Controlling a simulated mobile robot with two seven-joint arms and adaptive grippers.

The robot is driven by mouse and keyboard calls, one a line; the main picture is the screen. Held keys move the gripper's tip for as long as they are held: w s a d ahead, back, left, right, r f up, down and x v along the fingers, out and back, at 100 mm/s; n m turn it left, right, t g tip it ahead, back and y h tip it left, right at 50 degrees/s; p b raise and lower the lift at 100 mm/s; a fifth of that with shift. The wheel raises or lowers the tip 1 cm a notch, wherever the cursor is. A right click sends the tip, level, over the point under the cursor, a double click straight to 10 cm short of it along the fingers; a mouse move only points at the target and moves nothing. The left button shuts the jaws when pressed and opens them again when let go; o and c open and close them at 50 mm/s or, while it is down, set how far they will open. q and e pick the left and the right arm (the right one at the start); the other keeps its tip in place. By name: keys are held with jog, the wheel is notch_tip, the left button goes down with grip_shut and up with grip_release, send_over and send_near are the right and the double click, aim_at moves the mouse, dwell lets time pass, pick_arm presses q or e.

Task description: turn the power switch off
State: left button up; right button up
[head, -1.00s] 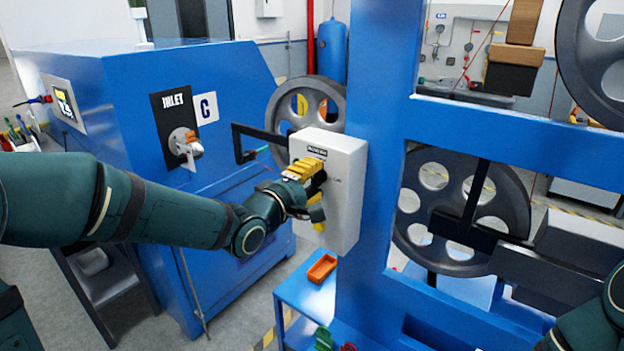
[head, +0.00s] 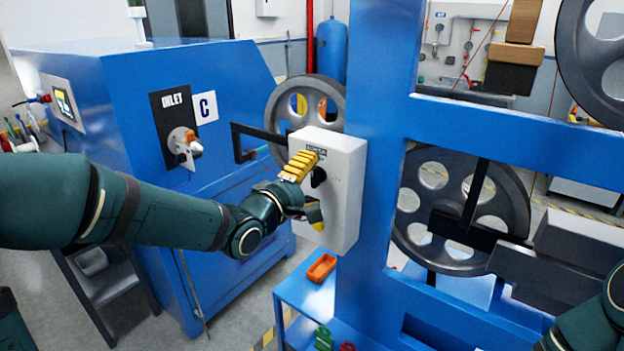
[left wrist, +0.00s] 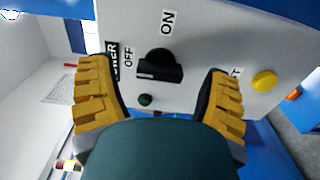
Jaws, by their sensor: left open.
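The power switch is a black rotary knob (left wrist: 160,68) on the light grey control box (head: 345,190). In the left wrist view, an ON label (left wrist: 168,22) is above the knob and an OFF label (left wrist: 128,57) is to its left. I cannot tell clearly which label the knob points at. The knob (head: 319,177) shows partly in the head view. My left gripper (head: 308,190) is open in front of the box. In the left wrist view its yellow fingers (left wrist: 160,95) stand apart on either side of the knob, with no visible contact. My right gripper is out of view.
A green button (left wrist: 145,100) and a yellow button (left wrist: 264,80) are also on the box. A blue frame post (head: 385,130) stands right behind it. An orange tray (head: 321,267) sits on a blue shelf below. A blue machine (head: 235,75) is to the left.

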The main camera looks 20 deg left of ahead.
pick_arm(q)
jog(key=v, duration=1.1)
jog(key=shift+s, duration=0.25)
jog(key=w+d+f+m+g+y, duration=0.1)
jog(key=d+f+m+g, duration=0.15)
jog(key=f, duration=0.95)
jog(key=w+d+f+m+g+y, duration=0.15)
jog(key=f+g, duration=0.25)
jog(key=f, duration=0.7)
jog(key=s+d+f+m+g, duration=0.3)
jog(key=s+f, duration=0.4)
jog(key=f, duration=0.4)
jog(key=s+d+f+m+g, duration=0.4)
jog(key=s+f, duration=0.3)
jog(key=f, duration=0.3)
jog(key=shift+f+m+g, duration=0.35)
jog(key=shift+m+g, duration=0.35)
jog(key=shift+g, duration=0.15)
